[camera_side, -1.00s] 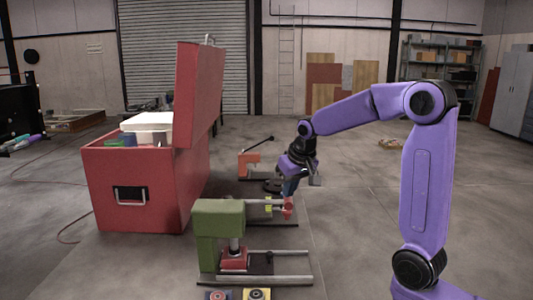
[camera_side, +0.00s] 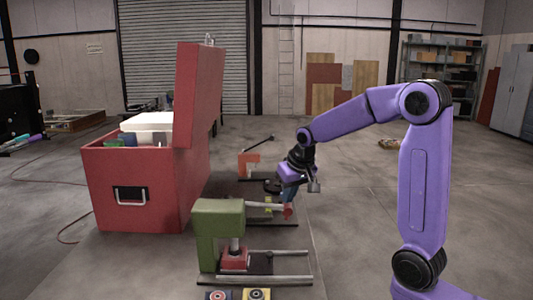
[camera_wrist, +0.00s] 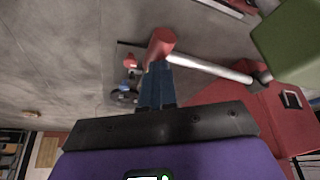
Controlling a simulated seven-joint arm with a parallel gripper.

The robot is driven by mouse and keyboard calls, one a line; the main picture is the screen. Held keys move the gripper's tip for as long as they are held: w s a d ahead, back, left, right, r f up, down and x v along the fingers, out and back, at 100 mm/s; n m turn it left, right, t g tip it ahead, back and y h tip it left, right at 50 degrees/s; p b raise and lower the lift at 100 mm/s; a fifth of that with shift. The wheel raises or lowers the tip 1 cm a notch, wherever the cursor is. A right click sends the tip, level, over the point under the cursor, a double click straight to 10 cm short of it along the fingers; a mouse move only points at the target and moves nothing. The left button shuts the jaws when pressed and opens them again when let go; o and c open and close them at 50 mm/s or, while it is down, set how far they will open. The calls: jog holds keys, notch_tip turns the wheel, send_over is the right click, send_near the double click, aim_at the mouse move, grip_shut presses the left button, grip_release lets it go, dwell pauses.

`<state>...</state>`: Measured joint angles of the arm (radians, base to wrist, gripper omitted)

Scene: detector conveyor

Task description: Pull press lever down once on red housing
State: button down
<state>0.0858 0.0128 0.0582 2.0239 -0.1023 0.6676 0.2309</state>
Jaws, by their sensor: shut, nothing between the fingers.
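The green press (camera_side: 218,212) stands in the foreground. Its silver lever (camera_side: 262,205) sticks out to the right, nearly level, and ends in a red knob (camera_side: 288,212). The red housing (camera_side: 234,259) sits on the press base under the ram. My gripper (camera_side: 288,198) is shut and empty, its blue fingers pointing down just above the knob. In the wrist view the fingertips (camera_wrist: 157,66) are right beside the red knob (camera_wrist: 161,42), with the lever (camera_wrist: 215,69) running off to the right. I cannot tell whether they touch.
A large open red toolbox (camera_side: 160,190) stands at left behind the press. An orange device (camera_side: 248,165) with a black handle is farther back. Two small button boxes, one with a red button (camera_side: 217,295) and one yellow (camera_side: 256,294), sit at the front edge.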

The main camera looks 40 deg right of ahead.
jog(key=shift+s+f, duration=0.1)
jog(key=shift+f, duration=0.7)
dwell(1.5)
jog(key=shift+r, duration=0.1)
jog(key=shift+d+r, duration=0.1)
jog(key=shift+r, duration=2.15)
jog(key=w+a+r, duration=0.2)
jog(key=r, duration=0.6)
jog(key=w+a+r, duration=0.2)
jog(key=r, duration=0.6)
jog(key=shift+w+a+r, duration=0.15)
jog(key=shift+r, duration=0.15)
